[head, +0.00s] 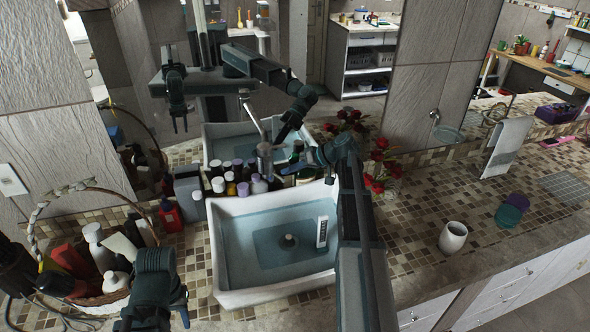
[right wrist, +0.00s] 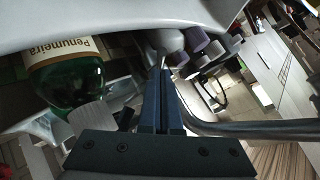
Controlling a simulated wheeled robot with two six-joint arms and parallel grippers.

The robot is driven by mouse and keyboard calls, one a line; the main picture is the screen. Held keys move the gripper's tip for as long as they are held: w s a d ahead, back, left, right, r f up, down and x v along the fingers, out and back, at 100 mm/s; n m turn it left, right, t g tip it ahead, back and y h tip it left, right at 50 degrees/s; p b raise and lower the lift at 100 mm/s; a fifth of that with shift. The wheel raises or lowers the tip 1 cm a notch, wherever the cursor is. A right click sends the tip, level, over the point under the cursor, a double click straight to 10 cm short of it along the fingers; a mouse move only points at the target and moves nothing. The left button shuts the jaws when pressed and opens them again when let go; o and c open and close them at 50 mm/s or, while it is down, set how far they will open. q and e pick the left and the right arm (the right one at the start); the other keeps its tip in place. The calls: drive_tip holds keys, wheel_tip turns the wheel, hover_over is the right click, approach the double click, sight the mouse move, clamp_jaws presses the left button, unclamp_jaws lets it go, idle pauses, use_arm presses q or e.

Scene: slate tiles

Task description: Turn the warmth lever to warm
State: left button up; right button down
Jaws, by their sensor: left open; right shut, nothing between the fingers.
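The tap (head: 265,158) stands behind the white sink (head: 224,262) as a grey upright body. A thin pale metal lever (head: 246,106) slants up and left above it, against the mirror. My right gripper (head: 290,169) is shut and empty, its fingertips just right of the tap body. In the right wrist view its closed fingers (right wrist: 164,85) point at a pale rounded part, beside a curved metal tube (right wrist: 255,128); I cannot tell whether they touch. My left gripper (head: 156,318) is open and empty, low at the left of the sink.
Several small bottles (head: 218,186) crowd behind the sink, close to my right gripper. A green bottle (right wrist: 65,85) is near it in the wrist view. A wicker basket (head: 95,298) stands left, red roses (head: 380,155) right, and a white cup (head: 453,237) on the right counter.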

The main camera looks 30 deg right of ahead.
use_arm(q)
drive_tip(key=shift+f, duration=0.3)
use_arm(e)
drive_tip(key=shift+a+f, duration=0.25)
drive_tip(key=shift+f, duration=0.05)
use_arm(q)
drive_tip(key=shift+f+b, duration=0.4)
drive_tip(key=shift+b, duration=0.15)
use_arm(e)
drive_tip(key=shift+s+a+f, duration=0.3)
drive_tip(key=shift+a+f, duration=0.1)
drive_tip(key=shift+a, duration=0.05)
use_arm(q)
drive_tip(key=shift+r, duration=0.1)
use_arm(e)
drive_tip(key=shift+r, duration=0.1)
drive_tip(key=shift+w, duration=0.1)
drive_tip(key=shift+d, duration=0.1)
drive_tip(key=shift+w+d, duration=0.45)
drive_tip(key=shift+d, duration=0.2)
